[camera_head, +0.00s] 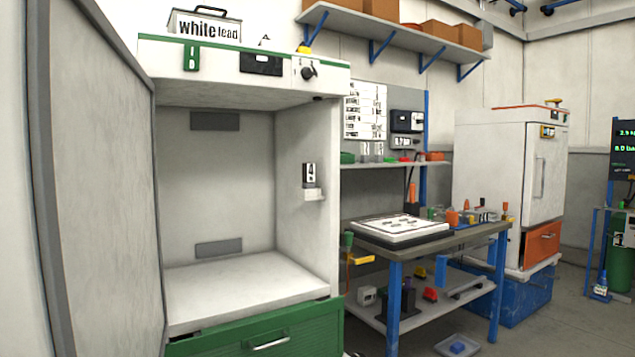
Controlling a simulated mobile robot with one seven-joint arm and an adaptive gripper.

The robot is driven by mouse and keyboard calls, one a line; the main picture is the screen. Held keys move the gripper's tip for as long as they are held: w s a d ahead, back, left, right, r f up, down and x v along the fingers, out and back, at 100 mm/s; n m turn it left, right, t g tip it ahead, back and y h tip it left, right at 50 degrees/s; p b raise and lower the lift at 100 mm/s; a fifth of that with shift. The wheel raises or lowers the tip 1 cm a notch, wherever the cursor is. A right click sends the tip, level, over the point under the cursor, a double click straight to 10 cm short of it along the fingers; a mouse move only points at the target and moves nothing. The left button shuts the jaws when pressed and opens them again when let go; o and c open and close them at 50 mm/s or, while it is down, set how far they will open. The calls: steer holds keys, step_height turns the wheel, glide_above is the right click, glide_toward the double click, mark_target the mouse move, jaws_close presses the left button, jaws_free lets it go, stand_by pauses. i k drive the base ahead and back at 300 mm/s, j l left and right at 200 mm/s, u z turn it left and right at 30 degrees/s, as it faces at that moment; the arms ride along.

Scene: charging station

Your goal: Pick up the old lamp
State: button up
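I see nothing that I can clearly identify as the old lamp. A small black-and-silver object (309,174) stands on a little ledge on the right inner wall of an open white cabinet (215,185); I cannot tell what it is. A small yellow piece (304,49) sits on the cabinet's top right, and I cannot tell whether it is a lamp. Several small items on the workbench are too small to name. My gripper is not in view.
The cabinet door (95,180) stands open at left; the cabinet floor is bare. A blue-legged workbench (440,243) with a white panel (400,229) stands right of it. A white oven-like unit (505,170) is farther back. Free floor (560,325) lies at lower right.

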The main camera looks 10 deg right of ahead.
mark_target(308, 169)
steer(key=i+l, duration=0.1)
steer(key=l, duration=0.3)
steer(key=i+l+u, duration=0.1)
steer(key=l, duration=0.3)
steer(key=i+l, duration=0.15)
steer(key=l, duration=0.2)
steer(key=i+l+u, duration=0.1)
steer(key=i+l, duration=0.15)
steer(key=i, duration=0.2)
steer(key=i+l+u, duration=0.15)
steer(key=i+l, duration=0.15)
steer(key=i, duration=0.15)
